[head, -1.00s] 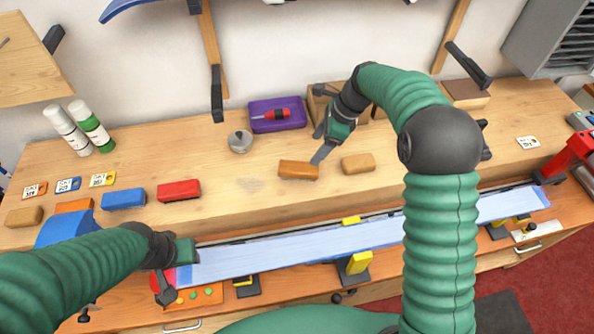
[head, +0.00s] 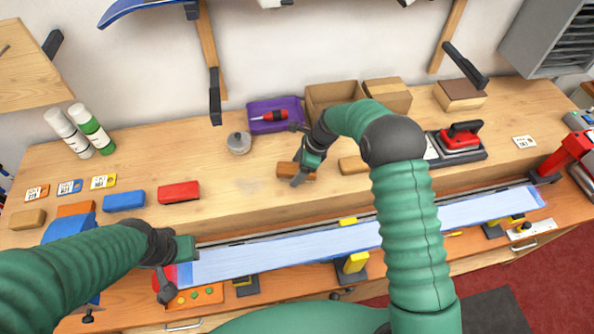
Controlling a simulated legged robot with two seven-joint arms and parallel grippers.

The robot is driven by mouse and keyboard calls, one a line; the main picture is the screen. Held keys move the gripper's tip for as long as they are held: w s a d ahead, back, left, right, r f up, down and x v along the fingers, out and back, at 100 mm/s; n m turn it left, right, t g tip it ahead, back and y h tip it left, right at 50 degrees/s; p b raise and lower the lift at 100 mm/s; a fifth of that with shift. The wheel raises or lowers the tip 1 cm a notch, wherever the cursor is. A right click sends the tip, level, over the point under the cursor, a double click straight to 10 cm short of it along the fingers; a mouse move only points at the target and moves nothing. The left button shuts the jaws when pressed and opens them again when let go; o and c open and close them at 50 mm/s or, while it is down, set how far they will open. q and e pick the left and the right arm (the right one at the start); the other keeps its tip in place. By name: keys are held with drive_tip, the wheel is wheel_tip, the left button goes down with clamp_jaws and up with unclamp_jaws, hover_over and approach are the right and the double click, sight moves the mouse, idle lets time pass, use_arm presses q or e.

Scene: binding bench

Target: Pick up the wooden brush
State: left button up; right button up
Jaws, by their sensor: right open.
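A brown wooden block (head: 283,170), which looks like the wooden brush, lies on the raised wooden shelf near its front edge, partly hidden by my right gripper. My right gripper (head: 297,171) is open and points down at this block, with a dark finger in front of it. I cannot tell whether the finger touches it. A lighter tan block (head: 352,165) lies just right of it, partly behind my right arm. My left gripper (head: 168,272) is at the left end of the blue-white ski (head: 290,252); its jaw opening is unclear.
A purple tray (head: 259,126) with a red-handled tool and a round metal pot (head: 239,143) stand behind left. Cardboard boxes (head: 333,97) and a red iron (head: 461,136) stand behind right. Red (head: 178,192) and blue (head: 124,200) blocks lie left. Free shelf lies between the red block and the brown one.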

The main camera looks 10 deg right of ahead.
sight(292, 170)
use_arm(q)
drive_tip(key=shift+s, duration=0.1)
use_arm(e)
drive_tip(key=shift+s, duration=0.1)
use_arm(q)
drive_tip(key=shift+a, duration=0.15)
use_arm(e)
drive_tip(key=shift+a+f, duration=0.15)
drive_tip(key=shift+f, duration=0.05)
drive_tip(key=shift+c, duration=0.2)
